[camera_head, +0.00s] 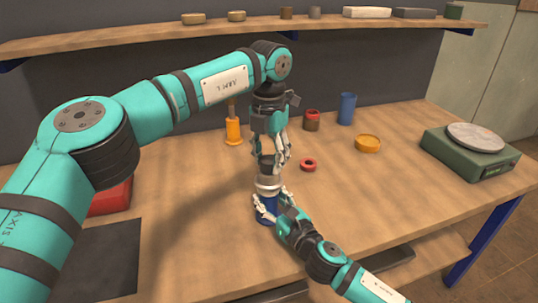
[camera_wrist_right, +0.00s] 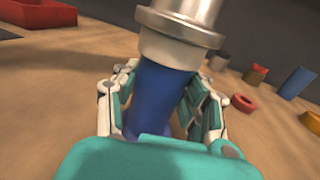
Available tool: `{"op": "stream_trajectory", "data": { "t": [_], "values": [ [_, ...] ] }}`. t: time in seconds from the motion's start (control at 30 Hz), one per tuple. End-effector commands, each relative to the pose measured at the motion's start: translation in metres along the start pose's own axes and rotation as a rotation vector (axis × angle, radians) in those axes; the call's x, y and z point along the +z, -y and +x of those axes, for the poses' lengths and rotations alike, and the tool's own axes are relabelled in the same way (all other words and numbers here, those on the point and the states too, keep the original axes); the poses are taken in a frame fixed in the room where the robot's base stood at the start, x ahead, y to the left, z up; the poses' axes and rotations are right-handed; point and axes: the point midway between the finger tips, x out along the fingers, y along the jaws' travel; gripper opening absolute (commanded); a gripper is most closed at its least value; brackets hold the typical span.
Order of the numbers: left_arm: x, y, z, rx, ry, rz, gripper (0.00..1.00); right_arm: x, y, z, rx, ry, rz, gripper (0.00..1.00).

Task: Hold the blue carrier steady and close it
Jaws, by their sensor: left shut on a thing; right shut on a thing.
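The blue carrier (camera_head: 266,210) stands upright near the front middle of the bench. My right gripper (camera_head: 273,203) is shut around its body from the front right; the wrist view shows fingers on both sides of the blue body (camera_wrist_right: 160,92). A silver and white cap (camera_head: 268,184) sits in line over the carrier's top, and its flange shows in the wrist view (camera_wrist_right: 180,28). No gap shows between cap and body, but I cannot tell how firmly it is seated. My left gripper (camera_head: 270,165) points down from above, shut on the cap's upper part, which its fingers partly hide.
A red ring (camera_head: 308,165) lies close behind and right of the carrier. Behind are an orange-handled tool (camera_head: 233,130), a red-brown jar (camera_head: 312,120), a blue cup (camera_head: 347,108) and an amber dish (camera_head: 367,143). A green scale (camera_head: 470,154) stands right. The front right bench is clear.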

Motion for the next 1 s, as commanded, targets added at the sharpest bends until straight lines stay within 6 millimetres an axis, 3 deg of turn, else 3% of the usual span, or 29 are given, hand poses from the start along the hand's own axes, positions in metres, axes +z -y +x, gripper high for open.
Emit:
{"op": "stream_trajectory", "data": {
  "t": [0.17, 1.0],
  "values": [
    [0.0, 0.0003, -0.0004, -0.001, 0.001, 0.17, 0.17, -0.0003, 0.0001, 0.0, 0.0, -0.001, 0.0, 0.0],
    [-0.0012, 0.0004, 0.0002, -0.004, 0.002, 2.329, 0.17, -0.0004, 0.0001, 0.0, 0.0, -0.001, 0.0, 0.0]
  ]
}}
